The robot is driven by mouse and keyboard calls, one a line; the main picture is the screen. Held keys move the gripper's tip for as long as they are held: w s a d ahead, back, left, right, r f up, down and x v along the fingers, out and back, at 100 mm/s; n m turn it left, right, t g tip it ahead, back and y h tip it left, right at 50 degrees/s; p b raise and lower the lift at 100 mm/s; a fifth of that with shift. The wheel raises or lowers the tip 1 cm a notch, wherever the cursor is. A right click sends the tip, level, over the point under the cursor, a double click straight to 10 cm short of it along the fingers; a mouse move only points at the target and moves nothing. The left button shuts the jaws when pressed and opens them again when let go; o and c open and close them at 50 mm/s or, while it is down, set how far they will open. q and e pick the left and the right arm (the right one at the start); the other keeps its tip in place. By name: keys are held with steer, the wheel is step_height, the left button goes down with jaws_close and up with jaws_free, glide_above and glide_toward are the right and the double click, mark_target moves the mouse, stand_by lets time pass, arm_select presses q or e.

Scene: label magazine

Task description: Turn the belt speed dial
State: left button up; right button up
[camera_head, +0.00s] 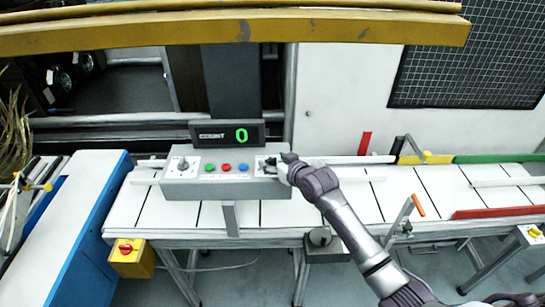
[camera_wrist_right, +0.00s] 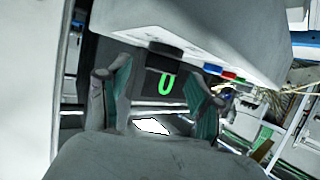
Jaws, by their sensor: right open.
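A grey control box (camera_head: 225,188) stands on a post over the white belt line. A dial (camera_head: 182,164) sits on a white plate at its left end. A second plate at its right end is partly hidden by my right gripper (camera_head: 283,165). In the right wrist view a dark knob (camera_wrist_right: 165,48) sticks out of the box face, just beyond and roughly between the open, empty fingers of the right gripper (camera_wrist_right: 160,82). I cannot tell whether a finger touches it. The dial lettering is too small to read. My left gripper is not in view.
A counter display (camera_head: 228,134) showing a green 0 stands behind the box. Green, red and blue buttons (camera_head: 227,168) sit between the plates. A yellow beam (camera_head: 230,28) crosses overhead. Guide rails and an orange-tipped lever (camera_head: 418,205) stand on the right of the belt line.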

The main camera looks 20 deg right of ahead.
steer(key=shift+w+a+f, duration=0.2)
steer(key=shift+w+f, duration=0.1)
steer(key=shift+w, duration=0.35)
steer(key=shift+c, duration=0.3)
